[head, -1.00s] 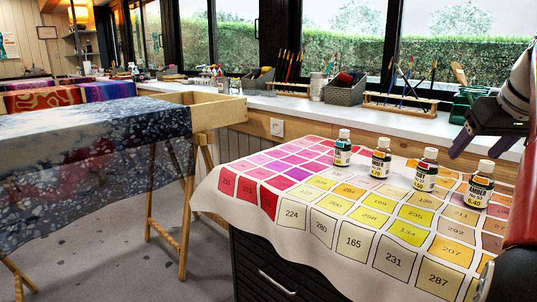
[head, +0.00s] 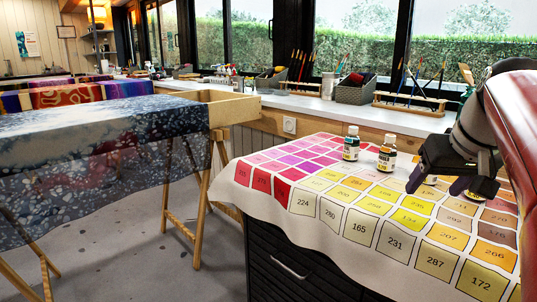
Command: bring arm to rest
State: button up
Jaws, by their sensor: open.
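My gripper (head: 437,183) hangs at the right of the head view, above the table with the numbered colour chart (head: 395,243). Its dark fingers are apart and point down. Two small dye bottles with white caps stand upright to its left, one farther left (head: 351,144) and one nearer my gripper (head: 387,153). The place where the other bottles stood is mostly covered by my gripper and arm. I cannot tell if my gripper touches anything.
A wooden frame table with blue-grey patterned silk (head: 95,150) stands at the left. A white counter (head: 330,107) runs along the windows with brush racks (head: 408,104) and a grey basket (head: 356,92). Floor (head: 150,262) is open between the tables.

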jog(key=s+a+f+n, duration=0.1)
jog(key=s+a+f, duration=0.5)
jog(key=a+f, duration=0.2)
jog(key=s+a+f+p, duration=0.1)
jog(key=s+a+f, duration=0.6)
jog(key=f, duration=0.5)
jog(key=shift+s+a+f+n+y, duration=0.15)
jog(key=shift+s+a+n+y, duration=0.2)
jog(key=shift+a, duration=0.7)
